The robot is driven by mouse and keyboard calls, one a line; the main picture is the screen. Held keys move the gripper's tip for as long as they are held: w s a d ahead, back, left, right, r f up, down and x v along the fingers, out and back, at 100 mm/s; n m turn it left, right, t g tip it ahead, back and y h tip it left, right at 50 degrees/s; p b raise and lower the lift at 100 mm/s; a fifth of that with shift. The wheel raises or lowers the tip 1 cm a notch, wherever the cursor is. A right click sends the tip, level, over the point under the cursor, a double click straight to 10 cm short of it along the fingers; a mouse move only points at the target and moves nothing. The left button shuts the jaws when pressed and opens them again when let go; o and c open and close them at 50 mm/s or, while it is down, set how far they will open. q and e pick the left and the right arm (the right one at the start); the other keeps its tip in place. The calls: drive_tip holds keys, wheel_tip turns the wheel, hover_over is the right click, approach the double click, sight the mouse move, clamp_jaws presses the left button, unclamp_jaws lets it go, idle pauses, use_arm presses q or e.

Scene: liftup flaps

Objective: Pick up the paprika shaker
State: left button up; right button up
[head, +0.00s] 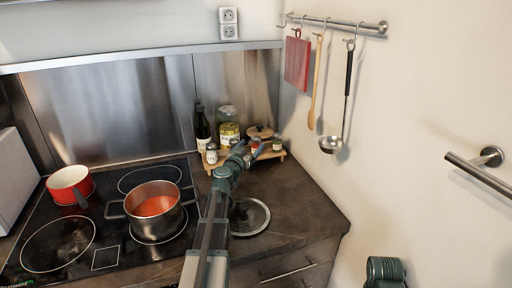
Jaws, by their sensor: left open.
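Small shakers stand on a low wooden board (225,162) in the back corner of the counter. A small jar with a reddish part (255,144), possibly the paprika shaker, shows right at my left gripper (252,150). The label is too small to read. My left gripper is open and reaches over the front of the board. It partly hides the reddish jar, and I cannot tell whether the fingers touch it. My right gripper does not show; only a green part of my own body is at the bottom right.
Close by on the board are a white-topped shaker (212,154), a small green-labelled jar (277,145), a dark bottle (202,131) and a yellow-labelled jar (229,132). A glass lid (255,216) lies in front. A pot of red soup (154,207) stands on the stove.

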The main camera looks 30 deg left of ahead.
sight(254, 143)
use_arm(q)
drive_tip(key=w, duration=0.5)
drive_tip(key=shift+w+a+f, duration=0.1)
drive_tip(key=shift+a+f, duration=0.15)
drive_tip(key=shift+a, duration=0.05)
clamp_jaws()
